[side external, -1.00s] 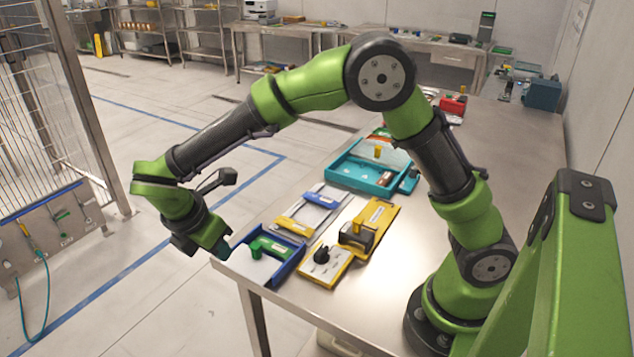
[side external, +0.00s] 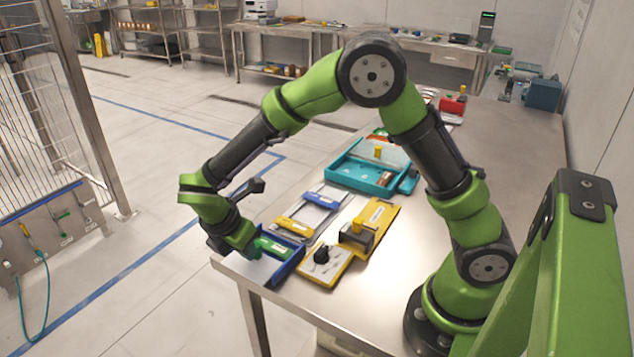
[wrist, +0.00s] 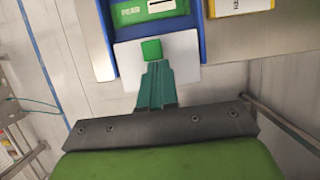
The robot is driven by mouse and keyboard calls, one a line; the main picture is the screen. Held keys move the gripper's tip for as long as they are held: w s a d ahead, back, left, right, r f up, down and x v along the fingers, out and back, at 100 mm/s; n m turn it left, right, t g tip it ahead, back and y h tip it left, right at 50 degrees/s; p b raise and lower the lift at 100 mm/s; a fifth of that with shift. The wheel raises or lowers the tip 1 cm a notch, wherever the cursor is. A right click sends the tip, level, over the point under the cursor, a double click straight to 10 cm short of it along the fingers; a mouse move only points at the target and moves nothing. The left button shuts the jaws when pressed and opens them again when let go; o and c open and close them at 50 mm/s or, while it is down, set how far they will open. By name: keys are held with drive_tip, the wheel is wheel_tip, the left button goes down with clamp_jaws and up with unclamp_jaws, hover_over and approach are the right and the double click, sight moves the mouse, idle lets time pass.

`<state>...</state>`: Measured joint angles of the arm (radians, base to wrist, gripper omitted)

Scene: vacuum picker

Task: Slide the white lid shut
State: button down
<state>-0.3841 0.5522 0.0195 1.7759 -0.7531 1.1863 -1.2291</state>
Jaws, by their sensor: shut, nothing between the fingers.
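The white lid (wrist: 126,58) is a flat panel with a green square knob (wrist: 151,50), set between the rails of a blue tray (wrist: 103,45) at the table's near left corner. In the side view the lid (side external: 254,271) lies at the tray's outer end, and the tray's wall (side external: 290,267) shows beside it. My gripper (wrist: 156,64) is shut and empty, its fingertips at the near side of the knob. I cannot tell whether they touch it. In the side view my gripper (side external: 252,252) hides the knob.
A green block labelled PEAR (wrist: 150,10) spans the blue tray beyond the lid. The table's right side is clear.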

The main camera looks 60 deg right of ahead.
drive_tip(key=d, duration=0.8)
drive_tip(key=shift+d, duration=0.1)
drive_tip(key=a, duration=0.4)
drive_tip(key=shift+a+f, duration=0.1)
drive_tip(key=v, duration=1)
approach(250, 266)
drive_tip(key=d+f, duration=0.2)
drive_tip(key=f, duration=0.1)
drive_tip(key=shift+w, duration=0.4)
drive_tip(key=d, duration=0.3)
drive_tip(key=shift+d+f, duration=0.15)
drive_tip(key=shift+f, duration=0.2)
drive_tip(key=shift+d, duration=0.55)
